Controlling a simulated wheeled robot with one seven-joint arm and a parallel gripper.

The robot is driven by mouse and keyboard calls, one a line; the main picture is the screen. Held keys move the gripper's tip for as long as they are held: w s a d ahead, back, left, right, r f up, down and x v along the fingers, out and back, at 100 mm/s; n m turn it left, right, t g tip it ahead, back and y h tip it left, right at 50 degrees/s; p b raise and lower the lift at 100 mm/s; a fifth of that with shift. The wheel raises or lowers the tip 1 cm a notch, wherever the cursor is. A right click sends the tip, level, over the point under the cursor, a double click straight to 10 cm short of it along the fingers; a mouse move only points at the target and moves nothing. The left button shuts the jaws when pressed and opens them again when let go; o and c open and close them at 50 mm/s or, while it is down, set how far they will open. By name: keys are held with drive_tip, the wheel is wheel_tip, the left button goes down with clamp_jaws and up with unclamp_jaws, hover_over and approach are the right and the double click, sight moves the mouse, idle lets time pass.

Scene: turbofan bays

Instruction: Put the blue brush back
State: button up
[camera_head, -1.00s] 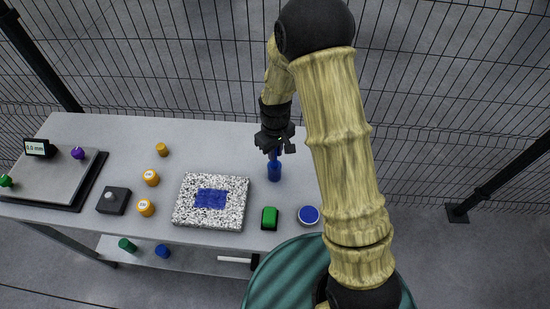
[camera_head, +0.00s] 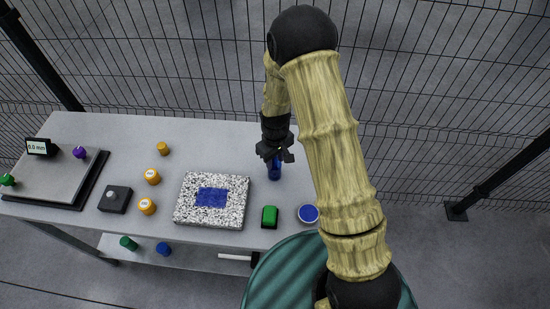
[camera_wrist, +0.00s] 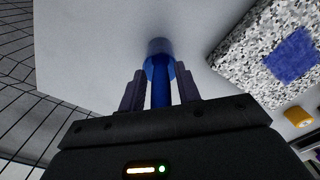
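The blue brush (camera_head: 274,173) stands on the table right of the speckled block, with a thin handle and a wider blue lower part. I cannot tell whether that lower part is the brush's own or a cup around it. In the wrist view the blue handle (camera_wrist: 160,95) runs between my fingers toward the wide blue part, which meets the tabletop. My gripper (camera_head: 276,157) is over it, pointing down. In the wrist view my gripper (camera_wrist: 160,82) has its fingers apart, one each side of the handle, with gaps showing.
The speckled block (camera_head: 229,183) with a blue patch lies left of the brush. Several orange caps (camera_head: 152,177) stand left. A wire fence (camera_head: 190,60) rises behind.

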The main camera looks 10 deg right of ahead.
drive_tip(key=shift+r, duration=0.1)
wheel_tip(320, 180, up, 12)
drive_tip(key=shift+r+b, duration=0.1)
drive_tip(key=shift+b, duration=1.15)
drive_tip(key=shift+s+d, duration=0.1)
drive_tip(key=s+d+r+m+t, duration=0.1)
drive_tip(key=s+d+m, duration=0.1)
drive_tip(key=s+d, duration=0.1)
drive_tip(key=s+d+r+m, duration=0.2)
drive_tip(key=s+d, duration=0.1)
drive_tip(key=s, duration=0.3)
drive_tip(key=s+d+r+m+t, duration=0.1)
drive_tip(key=s+d+r+m, duration=0.1)
drive_tip(key=s, duration=0.3)
drive_tip(key=shift+d+r+m+t, duration=0.15)
drive_tip(key=shift+d+m, duration=0.05)
drive_tip(key=shift+d, duration=0.2)
drive_tip(key=shift+d+r+m+t, duration=0.1)
drive_tip(key=shift+d+m+t, duration=0.1)
drive_tip(key=shift+d, duration=0.2)
